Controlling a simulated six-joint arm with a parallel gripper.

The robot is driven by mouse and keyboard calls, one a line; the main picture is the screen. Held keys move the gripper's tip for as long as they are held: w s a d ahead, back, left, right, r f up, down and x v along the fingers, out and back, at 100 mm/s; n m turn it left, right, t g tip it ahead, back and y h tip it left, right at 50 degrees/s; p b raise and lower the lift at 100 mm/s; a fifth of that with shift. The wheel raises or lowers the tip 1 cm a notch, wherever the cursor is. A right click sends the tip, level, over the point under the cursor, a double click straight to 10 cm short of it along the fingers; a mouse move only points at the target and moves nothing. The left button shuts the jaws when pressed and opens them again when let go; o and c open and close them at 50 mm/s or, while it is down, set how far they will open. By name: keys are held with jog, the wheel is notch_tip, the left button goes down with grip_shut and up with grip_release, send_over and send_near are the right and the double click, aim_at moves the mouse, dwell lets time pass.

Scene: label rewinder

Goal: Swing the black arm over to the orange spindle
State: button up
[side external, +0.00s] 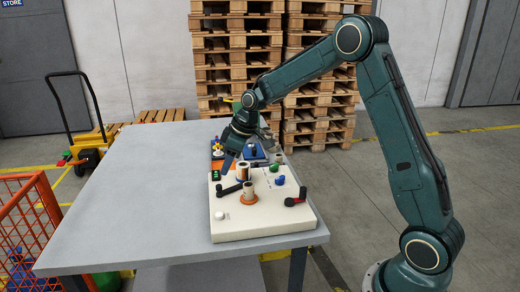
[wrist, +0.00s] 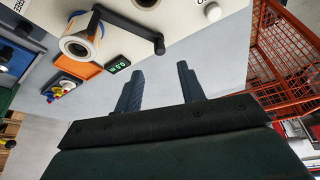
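The black arm (side external: 231,189) lies on the cream panel of the rewinder (side external: 262,222), near its left edge. In the wrist view the black arm (wrist: 128,29) runs from the top edge to a black knob. An orange-based spindle (side external: 250,193) carrying a brown roll stands just right of the arm; part of it shows at the top of the wrist view (wrist: 145,3). Another white-cored roll with orange and blue parts (wrist: 80,42) stands on the arm's other side. My gripper (wrist: 160,80) is open and empty, its fingers apart from the arm; it also shows in the side view (side external: 227,162).
A green-lit display (wrist: 117,66) sits near the panel edge. A black-and-red lever (side external: 296,198), a blue knob (side external: 280,180) and a white button (side external: 221,215) are on the panel. The table (side external: 140,200) is clear to the left. An orange mesh crate (side external: 28,222) stands beyond it.

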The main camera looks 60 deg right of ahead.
jog(key=shift+x, duration=3.9)
jog(key=shift+c, duration=0.2)
grip_shut()
